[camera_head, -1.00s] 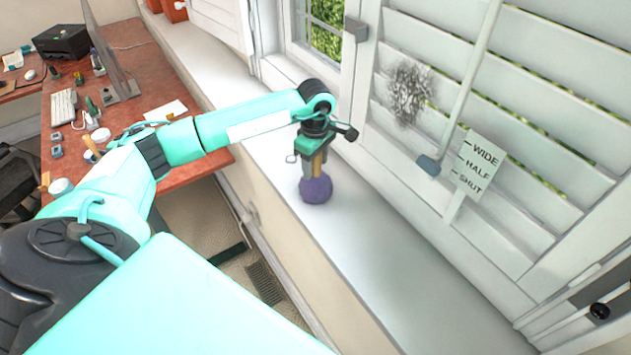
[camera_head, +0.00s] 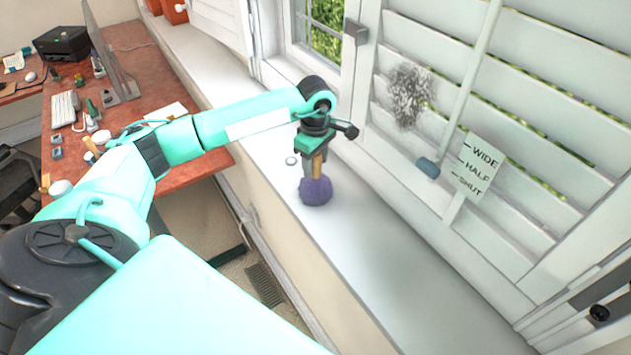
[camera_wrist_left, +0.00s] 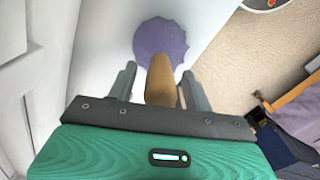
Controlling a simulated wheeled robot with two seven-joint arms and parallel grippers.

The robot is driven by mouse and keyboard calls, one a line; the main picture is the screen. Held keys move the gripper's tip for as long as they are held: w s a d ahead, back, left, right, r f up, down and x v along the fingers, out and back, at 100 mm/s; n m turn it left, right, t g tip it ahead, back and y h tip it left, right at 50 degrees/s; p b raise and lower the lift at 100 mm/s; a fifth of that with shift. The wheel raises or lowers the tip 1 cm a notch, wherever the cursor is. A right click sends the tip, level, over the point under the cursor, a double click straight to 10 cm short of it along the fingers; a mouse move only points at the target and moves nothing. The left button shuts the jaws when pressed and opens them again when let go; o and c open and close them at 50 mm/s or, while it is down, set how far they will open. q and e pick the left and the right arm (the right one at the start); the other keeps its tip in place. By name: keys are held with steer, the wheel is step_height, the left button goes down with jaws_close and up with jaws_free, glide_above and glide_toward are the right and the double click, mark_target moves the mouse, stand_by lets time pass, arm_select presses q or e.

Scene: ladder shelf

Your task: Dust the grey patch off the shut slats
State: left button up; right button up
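The grey dust patch (camera_head: 411,95) lies on the slats (camera_head: 520,115) of the shutter at the right. Thin strips of green show between some slats. A duster with a round purple head (camera_head: 315,191) and a tan handle (camera_head: 317,165) stands head down on the white sill. My left gripper (camera_head: 313,165) is over it, fingers pointing down around the handle. In the left wrist view the handle (camera_wrist_left: 161,80) is between the two fingers (camera_wrist_left: 158,82), with a visible gap on the left side, so the gripper looks open. My right gripper is out of view.
A tilt rod with a blue-grey end (camera_head: 428,167) hangs beside a WIDE/HALF/SHUT sign (camera_head: 478,168), near its lower marks. A small round item (camera_head: 291,160) lies on the sill left of the duster. The sill (camera_head: 400,270) is clear in front. A cluttered desk (camera_head: 135,115) is at the left.

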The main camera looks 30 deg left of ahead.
arm_select(q)
jaws_close()
steer(key=shift+r+p, duration=0.9)
steer(key=shift+r, duration=1.45)
steer(key=shift+r+p, duration=0.4)
steer(key=shift+r, duration=0.8)
steer(key=shift+r+p, duration=1)
steer(key=shift+r, duration=1.5)
steer(key=shift+f, duration=0.1)
